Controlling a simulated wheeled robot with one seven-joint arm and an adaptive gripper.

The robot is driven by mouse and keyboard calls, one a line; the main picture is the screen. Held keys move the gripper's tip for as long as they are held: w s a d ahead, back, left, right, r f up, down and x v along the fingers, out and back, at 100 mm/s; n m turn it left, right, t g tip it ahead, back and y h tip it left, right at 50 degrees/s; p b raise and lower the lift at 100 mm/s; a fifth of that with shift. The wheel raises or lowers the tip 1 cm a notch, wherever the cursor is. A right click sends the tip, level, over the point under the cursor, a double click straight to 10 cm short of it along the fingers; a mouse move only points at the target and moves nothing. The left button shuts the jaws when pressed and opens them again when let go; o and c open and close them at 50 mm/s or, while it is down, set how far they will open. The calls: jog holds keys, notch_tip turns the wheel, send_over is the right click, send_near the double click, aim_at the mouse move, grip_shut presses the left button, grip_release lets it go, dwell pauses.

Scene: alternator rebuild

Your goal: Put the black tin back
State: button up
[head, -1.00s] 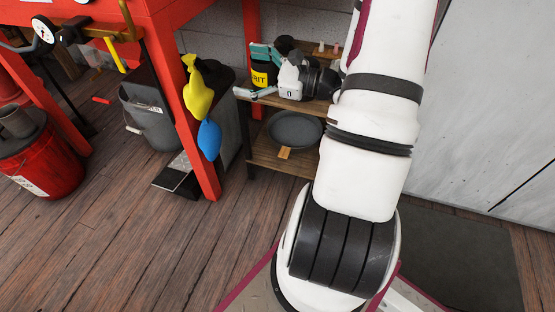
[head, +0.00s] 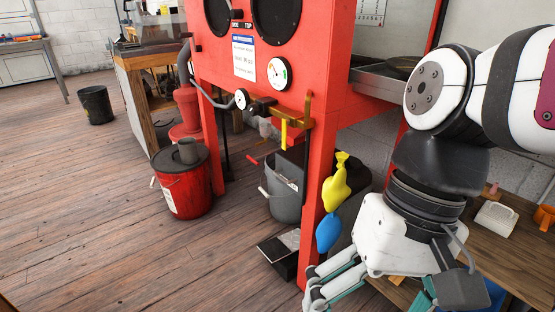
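No black tin with a yellow label is visible in the current head view. My gripper (head: 385,294) is at the lower right, its white body tilted and its grey and teal fingers spread wide apart. I see no tin between the fingers, though the lower edge of the frame cuts off part of that space. The wooden shelf unit (head: 510,246) is behind and right of my gripper and partly hidden by my arm.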

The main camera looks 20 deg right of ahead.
jog(key=d+h, duration=0.1)
jog(key=s+d+n+t+h, duration=0.1)
jog(key=s+d+n, duration=0.1)
jog(key=shift+d+r+t+h, duration=0.25)
jog(key=shift+t+h, duration=0.05)
jog(key=shift+h, duration=0.1)
dwell(0.5)
notch_tip(320, 180, up, 34)
jog(key=t+p, duration=0.4)
jog(key=p, duration=2.8)
jog(key=shift+d+r+n, duration=0.15)
jog(key=shift+d+n, duration=0.1)
jog(key=shift+n, duration=0.15)
jog(key=shift+w, duration=0.1)
